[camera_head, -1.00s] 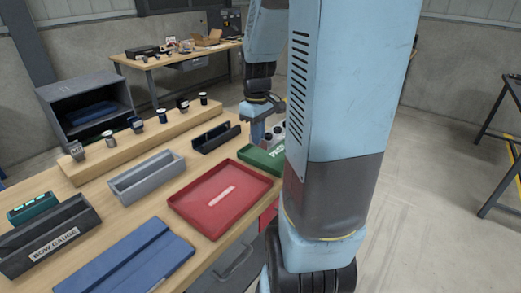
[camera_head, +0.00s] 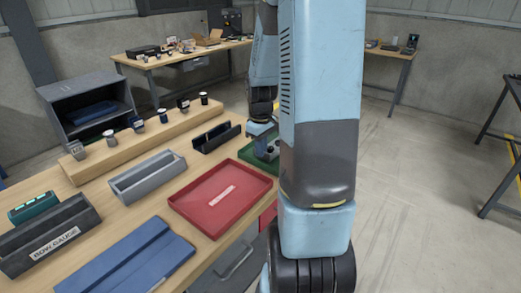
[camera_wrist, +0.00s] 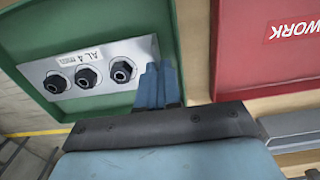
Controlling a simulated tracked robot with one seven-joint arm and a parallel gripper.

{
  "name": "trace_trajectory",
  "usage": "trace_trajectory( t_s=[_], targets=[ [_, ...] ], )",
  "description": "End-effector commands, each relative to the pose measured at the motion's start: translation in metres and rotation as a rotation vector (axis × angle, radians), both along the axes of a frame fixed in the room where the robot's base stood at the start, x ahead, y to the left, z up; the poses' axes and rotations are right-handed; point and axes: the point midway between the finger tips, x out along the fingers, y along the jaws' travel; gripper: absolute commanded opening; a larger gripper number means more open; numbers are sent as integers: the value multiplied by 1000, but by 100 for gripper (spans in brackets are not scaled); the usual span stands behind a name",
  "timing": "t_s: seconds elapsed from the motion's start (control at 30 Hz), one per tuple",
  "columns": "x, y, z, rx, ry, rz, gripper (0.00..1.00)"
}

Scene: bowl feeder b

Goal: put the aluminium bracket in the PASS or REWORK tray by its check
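The aluminium bracket (camera_wrist: 113,52) is a grey plate marked "AL 4 mm" with several dark bolts. In the wrist view it lies over the floor of the green tray (camera_wrist: 25,22); I cannot tell if it touches the floor. My gripper (camera_wrist: 158,68) has its two blue fingers close together at the bracket's right end, seemingly shut on it. In the head view my gripper (camera_head: 262,142) is low at the green tray (camera_head: 247,153), partly hidden by my arm. The red tray (camera_head: 190,212), with a label ending in "WORK" in the wrist view, is empty.
A wooden rail (camera_head: 85,172) with several small parts runs behind. A dark shelf box (camera_head: 85,112) is at the back left.

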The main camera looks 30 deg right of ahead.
Motion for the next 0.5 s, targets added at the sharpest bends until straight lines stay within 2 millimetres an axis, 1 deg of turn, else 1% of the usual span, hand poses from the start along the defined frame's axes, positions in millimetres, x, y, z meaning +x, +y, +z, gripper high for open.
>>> trace_trajectory(
  t_s=[0.07,0.3,0.5],
  targets=[
    [0,0,-5,-1,-1,0,0],
    [0,0,-5,-1,-3,0,0],
    [0,0,-9,-1,-1,0,0]
  ],
)
